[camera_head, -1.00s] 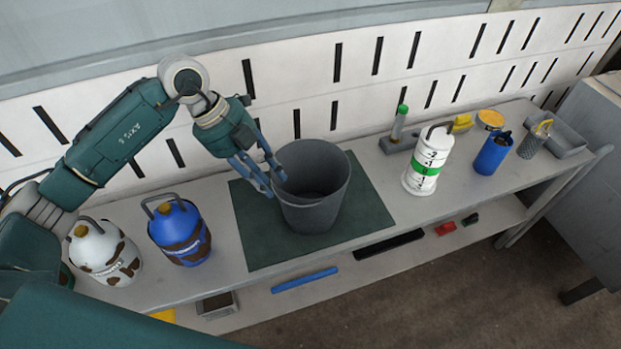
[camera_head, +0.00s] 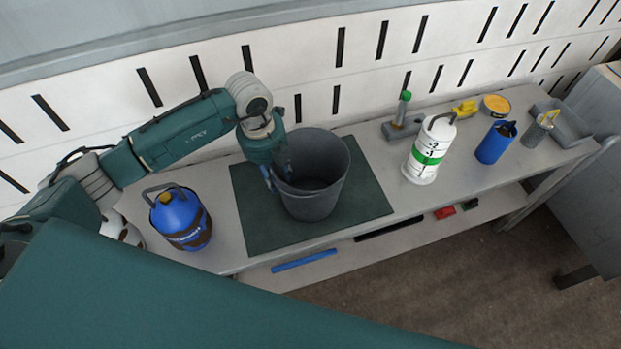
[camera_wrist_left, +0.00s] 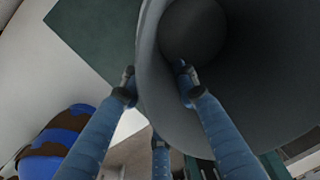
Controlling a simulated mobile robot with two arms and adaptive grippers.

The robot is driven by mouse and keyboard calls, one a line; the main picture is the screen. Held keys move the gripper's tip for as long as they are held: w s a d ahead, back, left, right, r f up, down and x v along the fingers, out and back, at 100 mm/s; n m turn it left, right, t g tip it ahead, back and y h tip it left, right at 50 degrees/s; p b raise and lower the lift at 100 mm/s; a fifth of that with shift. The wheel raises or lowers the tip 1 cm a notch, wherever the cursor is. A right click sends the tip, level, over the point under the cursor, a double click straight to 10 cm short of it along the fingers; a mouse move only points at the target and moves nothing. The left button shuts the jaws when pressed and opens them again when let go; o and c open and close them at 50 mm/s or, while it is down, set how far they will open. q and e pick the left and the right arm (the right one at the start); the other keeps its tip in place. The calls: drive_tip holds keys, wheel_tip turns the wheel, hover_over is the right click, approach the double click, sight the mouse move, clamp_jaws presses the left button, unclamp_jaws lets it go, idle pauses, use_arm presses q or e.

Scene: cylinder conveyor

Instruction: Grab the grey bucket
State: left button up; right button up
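The grey bucket (camera_head: 316,200) stands upright on a dark green mat (camera_head: 265,232) on the bench. My left gripper (camera_head: 279,182) is at the bucket's left rim. In the left wrist view, the blue fingers of the left gripper (camera_wrist_left: 156,80) straddle the wall of the bucket (camera_wrist_left: 150,45). One finger is inside and the others are outside. The fingers are parted, with the wall between them, and no firm grip shows. The head view partly hides the fingertips. My right gripper is not in view.
A blue container (camera_head: 180,222) stands left of the mat, with a brown-white one (camera_head: 122,230) partly hidden behind my arm. A white canister with a green band (camera_head: 428,150) and a blue cup (camera_head: 495,143) stand to the right. A wall runs behind the bench.

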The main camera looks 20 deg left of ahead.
use_arm(q)
drive_tip(key=shift+d+f+p, duration=0.1)
drive_tip(key=shift+f+p, duration=0.2)
drive_tip(key=shift+f, duration=1.25)
drive_tip(key=shift+c, duration=0.5)
clamp_jaws()
drive_tip(key=shift+r, duration=0.1)
drive_tip(key=shift+r, duration=0.1)
